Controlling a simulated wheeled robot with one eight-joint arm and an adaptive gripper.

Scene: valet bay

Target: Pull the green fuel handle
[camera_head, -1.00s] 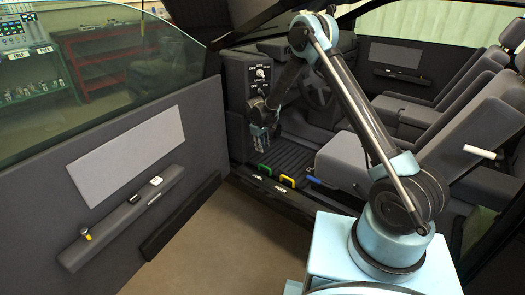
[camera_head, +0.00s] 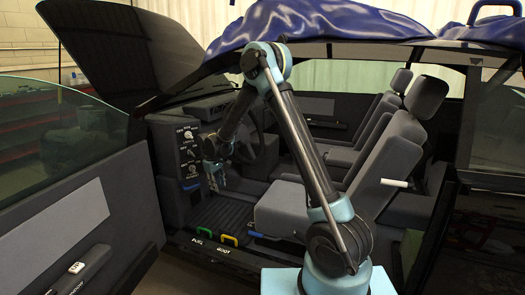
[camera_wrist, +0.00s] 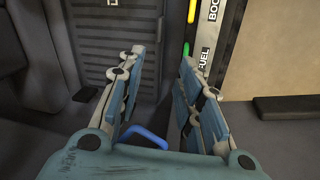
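The green fuel handle (camera_head: 205,231) sits low on the car's door sill, left of a yellow handle (camera_head: 229,240). In the wrist view, the green fuel handle (camera_wrist: 186,49) shows as a small strip beside the FUEL label, just beyond the right finger's tip. The yellow handle (camera_wrist: 191,12) is farther up, by the other label. My gripper (camera_head: 216,184) hangs inside the car, above the footwell and apart from the handles. In the wrist view my gripper (camera_wrist: 162,57) is open, with nothing between its fingers.
A blue handle (camera_head: 257,235) lies right of the yellow one, by the seat base (camera_head: 282,210). A knob panel (camera_head: 187,153) and steering wheel (camera_head: 246,145) stand near my gripper. The open door (camera_head: 60,215) is at left. The ribbed footwell floor (camera_head: 222,212) is clear.

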